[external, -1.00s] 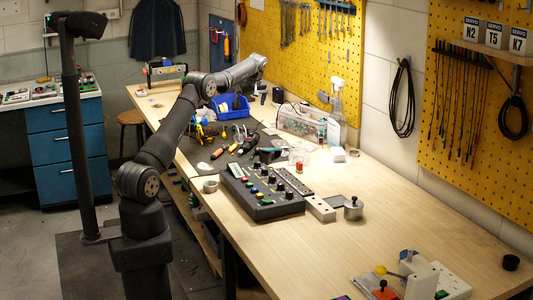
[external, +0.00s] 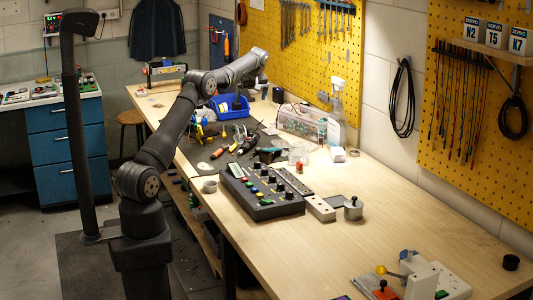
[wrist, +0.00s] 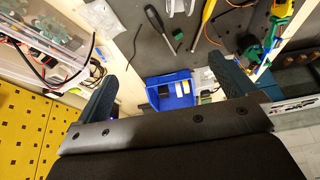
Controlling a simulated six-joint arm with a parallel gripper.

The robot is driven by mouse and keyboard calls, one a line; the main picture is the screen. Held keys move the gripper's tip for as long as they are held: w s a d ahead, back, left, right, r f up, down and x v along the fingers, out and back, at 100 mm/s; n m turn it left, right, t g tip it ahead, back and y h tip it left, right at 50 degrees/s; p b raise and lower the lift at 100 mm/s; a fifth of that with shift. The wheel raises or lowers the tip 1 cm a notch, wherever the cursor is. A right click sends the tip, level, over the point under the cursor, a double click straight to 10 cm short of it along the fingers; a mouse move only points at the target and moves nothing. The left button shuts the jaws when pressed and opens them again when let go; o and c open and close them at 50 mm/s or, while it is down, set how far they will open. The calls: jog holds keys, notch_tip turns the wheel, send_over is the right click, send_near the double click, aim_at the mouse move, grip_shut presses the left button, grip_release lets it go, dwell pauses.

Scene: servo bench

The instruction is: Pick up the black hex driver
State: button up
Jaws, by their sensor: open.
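In the wrist view, a driver with a dark handle and thin metal shaft (wrist: 155,21) lies on the dark mat at the top, ahead of the fingers. It looks like the black hex driver, though its tip is too small to tell. In the external view it is hard to single out among the tools on the mat. My gripper (wrist: 168,82) is open and empty, with its two fingers wide apart. The driver is not between them. In the external view my arm reaches to the far part of the bench, beyond the tools.
A blue bin (wrist: 186,87) with small items lies below and between the fingers in the wrist view; it also shows in the external view (external: 233,112). A black control box (external: 262,202) is nearer; the right bench is mostly clear.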

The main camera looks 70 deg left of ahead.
jog(key=c, duration=1.6)
jog(key=shift+o, duration=0.2)
